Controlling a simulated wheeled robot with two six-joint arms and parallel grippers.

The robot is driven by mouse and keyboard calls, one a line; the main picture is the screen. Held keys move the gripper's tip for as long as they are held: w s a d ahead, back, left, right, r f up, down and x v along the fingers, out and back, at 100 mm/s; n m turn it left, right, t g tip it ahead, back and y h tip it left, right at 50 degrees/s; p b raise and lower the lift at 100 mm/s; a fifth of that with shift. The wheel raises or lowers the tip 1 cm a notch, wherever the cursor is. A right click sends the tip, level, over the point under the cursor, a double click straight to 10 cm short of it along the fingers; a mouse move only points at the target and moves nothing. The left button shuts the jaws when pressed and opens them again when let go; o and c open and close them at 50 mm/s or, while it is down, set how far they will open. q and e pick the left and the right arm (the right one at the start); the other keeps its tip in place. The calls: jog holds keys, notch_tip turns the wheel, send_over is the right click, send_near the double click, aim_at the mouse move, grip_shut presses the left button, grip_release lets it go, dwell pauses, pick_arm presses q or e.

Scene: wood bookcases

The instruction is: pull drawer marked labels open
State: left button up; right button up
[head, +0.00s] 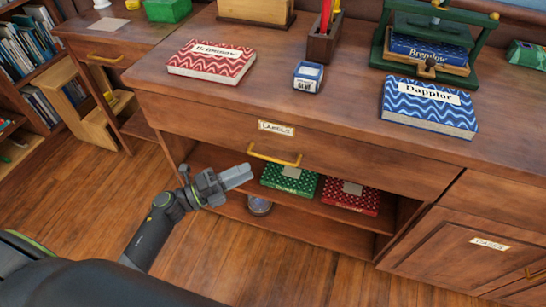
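The drawer front (225,124) spans the upper part of the wooden desk and sits flush, closed. Its small paper label (277,128) is too small to read surely but seems to say "Labels". A brass bar handle (275,157) is fixed below the label. My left gripper (240,175) comes in from the lower left, its fingertips just left of and a little below the handle in the picture, apart from it. Its light grey fingers lie close together from this angle, and no held thing shows. My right gripper is out of view.
Patterned books, red (212,62) and blue (430,107), lie on the desktop with a small blue-white device (308,76) and a green press (432,30). Below the drawer, an open shelf holds green (290,180) and red (350,197) boxes. Free floor lies left.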

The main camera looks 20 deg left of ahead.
aim_at(273, 160)
pick_arm(q)
jog(key=x, duration=0.9)
grip_shut()
